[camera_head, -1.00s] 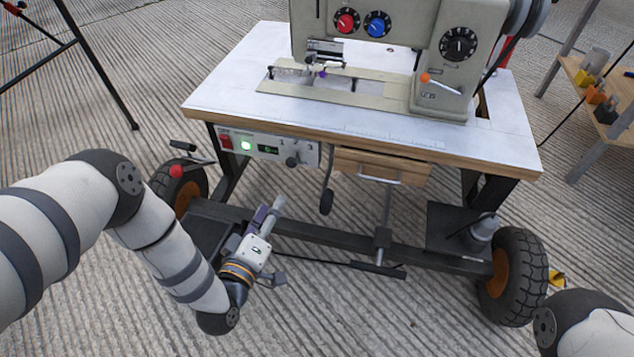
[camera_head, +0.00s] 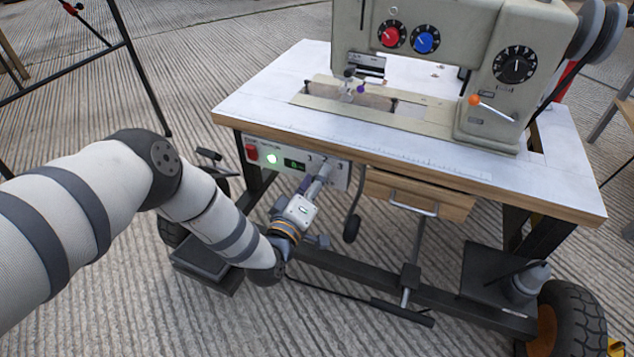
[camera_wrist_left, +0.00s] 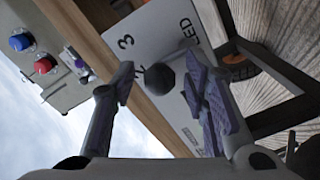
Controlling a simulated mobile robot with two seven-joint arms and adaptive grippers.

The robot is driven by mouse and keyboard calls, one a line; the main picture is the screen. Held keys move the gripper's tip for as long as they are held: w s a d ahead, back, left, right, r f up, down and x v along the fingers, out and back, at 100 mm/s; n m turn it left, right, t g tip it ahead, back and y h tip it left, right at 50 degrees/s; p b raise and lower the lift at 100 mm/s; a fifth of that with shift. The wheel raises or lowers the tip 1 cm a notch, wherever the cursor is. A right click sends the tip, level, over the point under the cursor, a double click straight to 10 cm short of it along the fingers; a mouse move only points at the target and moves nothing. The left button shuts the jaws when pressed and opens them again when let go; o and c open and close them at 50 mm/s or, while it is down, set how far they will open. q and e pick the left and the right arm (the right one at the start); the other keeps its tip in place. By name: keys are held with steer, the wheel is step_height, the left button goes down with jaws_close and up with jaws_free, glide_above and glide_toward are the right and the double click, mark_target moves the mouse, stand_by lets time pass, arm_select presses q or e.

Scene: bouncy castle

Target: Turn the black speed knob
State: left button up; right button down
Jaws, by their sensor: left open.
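The black speed knob (camera_wrist_left: 159,78) shows in the left wrist view on the white control panel (camera_wrist_left: 150,32), near a printed "3" and letters ending in "ED". It appears between the two purple-padded fingers of my left gripper (camera_wrist_left: 160,92), with space on both sides; I cannot tell how far it lies between them. In the head view, my left gripper (camera_head: 319,178) is at the right part of the control panel (camera_head: 335,173), under the table's front edge, and hides the knob. The gripper is open. My right gripper is out of view.
The white tabletop (camera_head: 270,100) overhangs the panel and carries the sewing machine (camera_head: 480,30), with red, blue and black dials. A wooden drawer (camera_head: 415,193) is right of the panel. The panel's red switch (camera_head: 251,153) and green light (camera_head: 272,158) are to the left.

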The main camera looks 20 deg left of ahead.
arm_select(q)
steer(key=shift+c, duration=0.2)
jaws_close()
steer(key=shift+d, duration=0.1)
steer(key=shift+d+m+p, duration=0.3)
steer(key=shift+m+p, duration=0.05)
steer(key=shift+m, duration=0.65)
steer(key=shift+s+d+f+m+p, duration=0.1)
steer(key=shift+d+m+p, duration=0.15)
steer(key=shift+m, duration=0.75)
steer(key=shift+d+f+m+p, duration=0.1)
steer(key=shift+d+m+p, duration=0.15)
steer(key=shift+m, duration=0.75)
steer(key=shift+f, duration=0.1)
steer(key=shift+o, duration=0.2)
jaws_free()
